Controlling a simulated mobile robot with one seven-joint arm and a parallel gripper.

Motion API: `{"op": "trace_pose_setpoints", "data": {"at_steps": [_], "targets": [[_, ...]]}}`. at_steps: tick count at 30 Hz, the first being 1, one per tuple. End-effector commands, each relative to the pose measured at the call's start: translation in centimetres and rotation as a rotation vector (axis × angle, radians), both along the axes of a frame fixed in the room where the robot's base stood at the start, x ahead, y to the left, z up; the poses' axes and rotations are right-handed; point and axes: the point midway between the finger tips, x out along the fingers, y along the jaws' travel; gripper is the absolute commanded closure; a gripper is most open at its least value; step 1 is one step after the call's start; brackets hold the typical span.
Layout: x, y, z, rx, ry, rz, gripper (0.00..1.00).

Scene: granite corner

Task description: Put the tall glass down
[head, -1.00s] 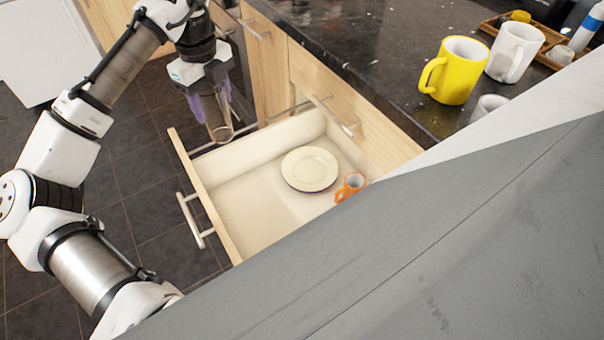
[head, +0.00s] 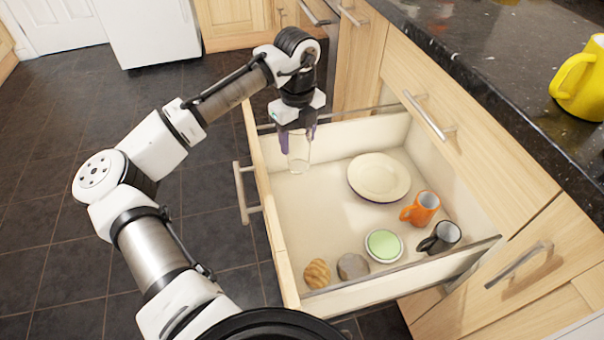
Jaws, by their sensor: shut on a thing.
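The tall glass (head: 299,154) is clear and upright in the head view. My gripper (head: 298,138) points down and is shut on its upper part, with purple fingers on either side. The glass hangs over the far left part of an open wooden drawer (head: 310,215) with a pale inside. I cannot tell whether the base of the glass touches the drawer floor.
In the drawer are a cream plate (head: 379,176), an orange mug (head: 421,208), a dark mug (head: 441,238), a green-topped round dish (head: 384,245), a grey stone-like thing (head: 352,266) and a brown shell-like thing (head: 317,273). The drawer's middle left is clear. A yellow mug (head: 582,80) stands on the dark counter (head: 480,60).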

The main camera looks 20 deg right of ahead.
Motion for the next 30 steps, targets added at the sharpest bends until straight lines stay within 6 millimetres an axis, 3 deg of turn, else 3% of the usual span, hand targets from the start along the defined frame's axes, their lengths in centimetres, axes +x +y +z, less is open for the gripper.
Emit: {"op": "trace_pose_setpoints", "data": {"at_steps": [3,9,14,22,30], "targets": [[0.0,0.1,-3.4,0.002,0.001,0.001,0.73],[0.0,0.0,-6.7,0.000,-0.001,0.001,0.73],[0.0,0.0,-7.6,0.000,-0.001,0.001,0.73],[0.0,0.0,-11.3,0.000,0.000,0.001,0.73],[0.0,0.0,-11.5,0.000,-0.001,0.000,0.73]]}}
